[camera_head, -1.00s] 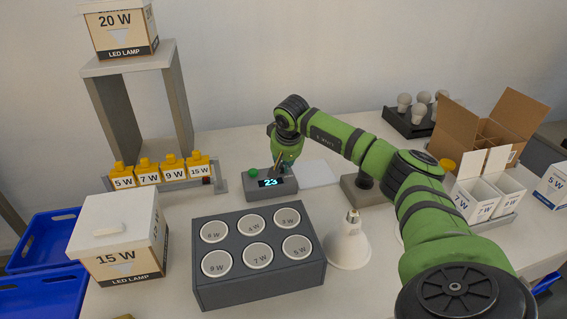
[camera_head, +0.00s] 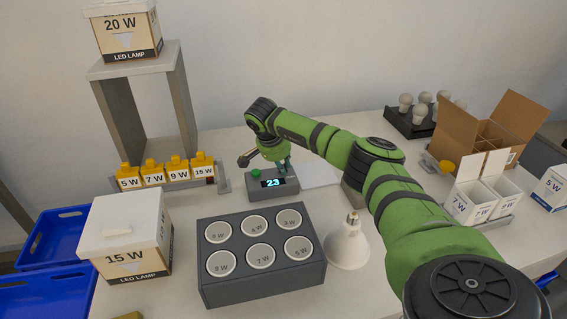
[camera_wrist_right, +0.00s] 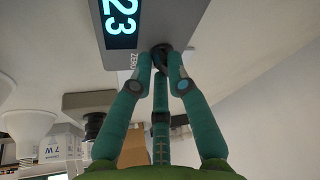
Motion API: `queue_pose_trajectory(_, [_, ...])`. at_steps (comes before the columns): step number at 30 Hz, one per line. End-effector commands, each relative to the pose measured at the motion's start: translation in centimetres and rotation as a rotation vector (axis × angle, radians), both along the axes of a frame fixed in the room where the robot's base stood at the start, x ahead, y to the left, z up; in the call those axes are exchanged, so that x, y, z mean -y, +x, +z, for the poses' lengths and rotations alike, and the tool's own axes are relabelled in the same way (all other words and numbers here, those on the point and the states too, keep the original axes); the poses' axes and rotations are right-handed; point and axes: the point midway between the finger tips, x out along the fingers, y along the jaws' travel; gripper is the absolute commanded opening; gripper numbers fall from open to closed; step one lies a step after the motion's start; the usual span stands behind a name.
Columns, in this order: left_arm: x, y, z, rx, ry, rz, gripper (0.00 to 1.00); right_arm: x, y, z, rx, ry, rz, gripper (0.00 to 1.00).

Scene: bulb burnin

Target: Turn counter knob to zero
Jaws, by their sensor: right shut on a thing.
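The counter (camera_head: 272,184) is a small grey box with a green button and a lit display reading 23. It stands on the table behind the dark grey tray. In the right wrist view the counter (camera_wrist_right: 178,15) fills the top, with its display at the left. A small dark knob (camera_wrist_right: 161,50) sits beside the lettering ZERO. My right gripper (camera_head: 284,166) reaches down at the counter's right end. In the right wrist view the green fingers of the right gripper (camera_wrist_right: 160,60) are shut on the knob and partly hide it. My left gripper is not in view.
The dark grey tray (camera_head: 262,280) with several round labelled wells is in front of the counter. A white bulb (camera_head: 346,245) stands right of it. A 15 W box (camera_head: 125,235) and a row of yellow labelled blocks (camera_head: 177,168) are at left. Open cartons (camera_head: 500,140) stand right.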

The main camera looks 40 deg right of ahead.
Motion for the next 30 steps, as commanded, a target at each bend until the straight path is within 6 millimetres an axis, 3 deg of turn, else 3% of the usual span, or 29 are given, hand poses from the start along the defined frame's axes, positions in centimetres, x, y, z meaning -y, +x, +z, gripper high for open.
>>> queue_pose_trajectory(15, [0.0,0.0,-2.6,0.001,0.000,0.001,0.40,-0.2,0.6,-0.3,0.002,0.000,-0.457,0.00])
queue_pose_trajectory(30, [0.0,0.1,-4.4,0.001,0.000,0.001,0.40,-0.2,0.7,0.0,0.003,0.001,-0.617,0.00])
